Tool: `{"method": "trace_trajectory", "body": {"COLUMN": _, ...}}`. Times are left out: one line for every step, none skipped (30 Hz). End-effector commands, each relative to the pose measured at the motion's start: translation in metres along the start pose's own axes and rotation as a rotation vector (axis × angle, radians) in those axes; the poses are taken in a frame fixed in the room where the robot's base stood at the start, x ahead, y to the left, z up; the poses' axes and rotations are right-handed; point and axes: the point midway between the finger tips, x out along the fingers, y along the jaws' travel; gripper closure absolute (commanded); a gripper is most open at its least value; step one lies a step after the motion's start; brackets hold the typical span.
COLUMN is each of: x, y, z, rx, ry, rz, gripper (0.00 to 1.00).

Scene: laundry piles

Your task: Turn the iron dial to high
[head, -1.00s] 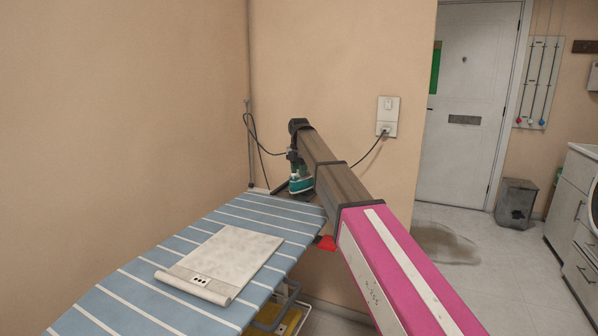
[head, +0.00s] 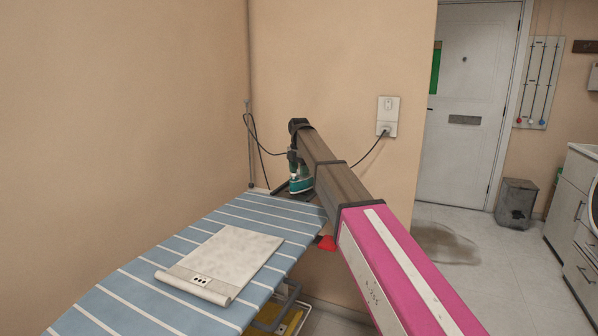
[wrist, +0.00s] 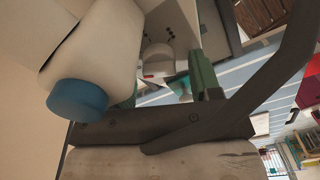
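A small teal iron (head: 301,185) stands at the far end of the blue, white-striped ironing board (head: 150,283), partly behind my arm. My arm reaches out to it, and its wrist hangs down just beside and above the iron. My gripper's fingertips cannot be made out in the head view. The wrist view is crowded by large close parts: a dark bar, a curved dark strip, a pale rounded body with a blue round end, and green pieces near the middle. I cannot tell the dial or its setting in either view.
A black cord runs from the wall outlet (head: 387,117) behind my arm. A thin pole (head: 249,140) stands by the wall corner. A dark bin (head: 515,204) and cabinets (head: 573,205) are at right, with open floor between.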

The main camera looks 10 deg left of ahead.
Motion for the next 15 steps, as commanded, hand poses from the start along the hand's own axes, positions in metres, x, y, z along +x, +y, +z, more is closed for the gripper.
{"method": "trace_trajectory", "body": {"x": -0.001, "y": 0.000, "z": 0.000, "rx": 0.000, "ry": 0.000, "rz": 0.000, "gripper": 0.42}}
{"method": "trace_trajectory", "body": {"x": -0.002, "y": 0.000, "z": 0.000, "rx": 0.000, "ry": 0.000, "rz": 0.000, "gripper": 0.42}}
{"method": "trace_trajectory", "body": {"x": -0.004, "y": 0.000, "z": 0.000, "rx": 0.000, "ry": 0.000, "rz": 0.000, "gripper": 0.42}}
{"method": "trace_trajectory", "body": {"x": -0.006, "y": 0.000, "z": 0.000, "rx": 0.000, "ry": 0.000, "rz": 0.001, "gripper": 0.42}}
{"method": "trace_trajectory", "body": {"x": -0.009, "y": 0.001, "z": 0.000, "rx": 0.000, "ry": 0.000, "rz": 0.001, "gripper": 0.42}}
{"method": "trace_trajectory", "body": {"x": -0.014, "y": 0.001, "z": 0.000, "rx": 0.000, "ry": -0.001, "rz": 0.001, "gripper": 0.42}}
{"method": "trace_trajectory", "body": {"x": -0.019, "y": 0.001, "z": 0.000, "rx": 0.000, "ry": 0.000, "rz": 0.001, "gripper": 0.42}}
{"method": "trace_trajectory", "body": {"x": -0.024, "y": 0.001, "z": 0.000, "rx": 0.000, "ry": 0.000, "rz": 0.001, "gripper": 0.42}}
{"method": "trace_trajectory", "body": {"x": -0.031, "y": 0.001, "z": 0.001, "rx": 0.000, "ry": -0.001, "rz": 0.001, "gripper": 0.42}}
{"method": "trace_trajectory", "body": {"x": -0.037, "y": 0.001, "z": 0.001, "rx": 0.000, "ry": -0.001, "rz": 0.002, "gripper": 0.42}}
{"method": "trace_trajectory", "body": {"x": -0.043, "y": 0.001, "z": 0.001, "rx": 0.000, "ry": -0.001, "rz": 0.002, "gripper": 0.42}}
{"method": "trace_trajectory", "body": {"x": -0.051, "y": 0.001, "z": 0.001, "rx": 0.000, "ry": -0.001, "rz": 0.002, "gripper": 0.42}}
{"method": "trace_trajectory", "body": {"x": -0.056, "y": 0.001, "z": 0.001, "rx": 0.000, "ry": -0.001, "rz": 0.001, "gripper": 0.42}}
{"method": "trace_trajectory", "body": {"x": -0.062, "y": 0.001, "z": 0.001, "rx": 0.000, "ry": -0.001, "rz": 0.001, "gripper": 0.42}}
{"method": "trace_trajectory", "body": {"x": -0.069, "y": 0.001, "z": 0.001, "rx": 0.000, "ry": -0.001, "rz": 0.002, "gripper": 0.42}}
